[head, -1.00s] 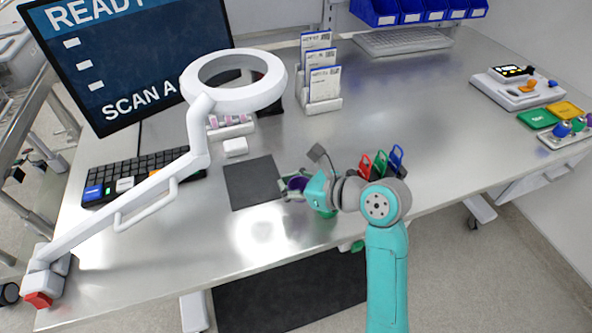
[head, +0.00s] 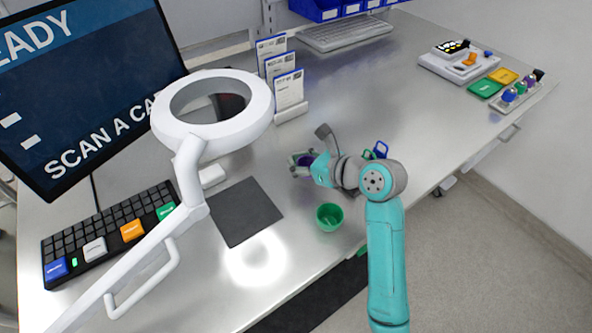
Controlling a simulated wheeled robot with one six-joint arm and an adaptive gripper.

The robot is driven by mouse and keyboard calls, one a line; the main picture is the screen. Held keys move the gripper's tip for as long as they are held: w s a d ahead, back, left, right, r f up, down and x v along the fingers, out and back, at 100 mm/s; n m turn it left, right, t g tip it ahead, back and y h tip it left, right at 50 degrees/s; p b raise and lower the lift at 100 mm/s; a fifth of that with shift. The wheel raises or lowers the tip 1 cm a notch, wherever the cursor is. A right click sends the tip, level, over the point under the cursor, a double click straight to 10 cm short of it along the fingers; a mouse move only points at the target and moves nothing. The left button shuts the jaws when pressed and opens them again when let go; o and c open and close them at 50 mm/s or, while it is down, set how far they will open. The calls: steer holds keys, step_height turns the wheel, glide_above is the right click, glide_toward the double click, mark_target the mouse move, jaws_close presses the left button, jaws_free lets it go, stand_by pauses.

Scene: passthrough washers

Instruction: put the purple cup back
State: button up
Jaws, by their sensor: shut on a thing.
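A purple cup (head: 305,160) is held in my gripper (head: 299,164), which is shut on it above the steel table. The cup is small in the view and partly hidden by the gripper's fingers. My wrist and arm reach in from the right of the cup. I cannot tell how high it is above the table. A green cup (head: 329,217) stands upright on the table, in front of my gripper and apart from it.
A dark mat (head: 243,212) lies left of the green cup. A white ring lamp (head: 212,108) on a jointed arm stands over the left side. White card holders (head: 291,112) stand behind my gripper. A blue-handled item (head: 379,150) is partly hidden by my arm.

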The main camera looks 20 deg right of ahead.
mark_target(297, 178)
steer(key=shift+f, duration=1.85)
steer(key=shift+f, duration=0.1)
steer(key=o, duration=1.3)
steer(key=shift+c, duration=0.2)
steer(key=v, duration=1.2)
steer(key=shift+d, duration=0.1)
